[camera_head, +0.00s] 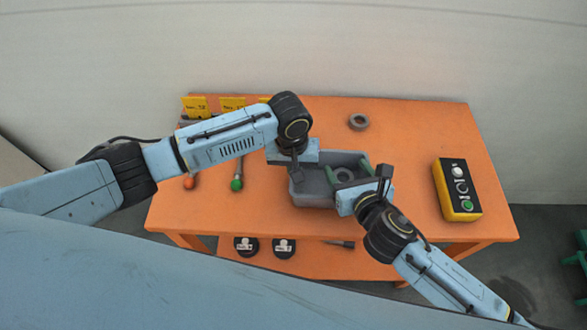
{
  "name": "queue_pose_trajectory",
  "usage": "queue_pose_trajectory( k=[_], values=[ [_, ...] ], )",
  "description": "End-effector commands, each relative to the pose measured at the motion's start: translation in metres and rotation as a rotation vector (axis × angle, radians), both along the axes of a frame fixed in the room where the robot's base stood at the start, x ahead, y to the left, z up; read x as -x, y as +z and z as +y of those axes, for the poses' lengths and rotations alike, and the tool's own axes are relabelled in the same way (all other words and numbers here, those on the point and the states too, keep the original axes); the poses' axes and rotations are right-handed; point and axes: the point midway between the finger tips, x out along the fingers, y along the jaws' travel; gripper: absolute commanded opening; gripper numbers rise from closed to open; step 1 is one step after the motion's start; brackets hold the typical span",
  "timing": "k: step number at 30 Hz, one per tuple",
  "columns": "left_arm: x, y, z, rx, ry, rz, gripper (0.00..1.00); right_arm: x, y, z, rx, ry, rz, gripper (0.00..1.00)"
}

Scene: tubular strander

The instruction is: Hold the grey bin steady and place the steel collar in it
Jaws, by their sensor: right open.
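The grey bin (314,199) stands on the orange table near its middle. A grey ring that looks like the steel collar (344,174) shows inside the bin, lying on or just above its floor; I cannot tell which. My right gripper (347,166) reaches over the bin from the lower right, its green fingers apart on either side of the ring. My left gripper (296,160) is over the bin's upper left side.
Another grey ring (358,121) lies behind the bin on the orange table (420,130). A yellow-and-black button box (458,190) stands at the right. Yellow labels (232,103) line the back left. A green-ended tool (237,183) lies left of the bin. A lower shelf holds black round parts (284,248).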

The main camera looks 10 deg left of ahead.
Motion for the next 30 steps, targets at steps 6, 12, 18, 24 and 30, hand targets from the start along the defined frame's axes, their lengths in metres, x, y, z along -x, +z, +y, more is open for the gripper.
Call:
queue_pose_trajectory(
  k=[6,12,18,24,30],
  values=[
    [-0.001,-0.001,0.004,-0.008,0.005,0.001,0.00,0.023,-0.004,-0.019,0.019,-0.017,0.024,0.74],
    [-0.002,-0.001,0.007,-0.014,0.010,0.001,0.00,0.056,0.016,-0.034,0.017,-0.011,0.013,0.74],
    [-0.001,-0.001,0.004,-0.010,0.005,0.002,0.00,0.085,0.034,-0.044,0.007,-0.003,0.005,0.74],
    [0.000,-0.001,0.003,-0.008,0.003,0.003,0.00,0.099,0.043,-0.050,0.004,-0.001,0.000,0.74],
    [0.000,-0.001,0.002,-0.007,0.002,0.003,0.00,0.100,0.044,-0.050,0.002,0.001,-0.001,0.74]
  ],
)
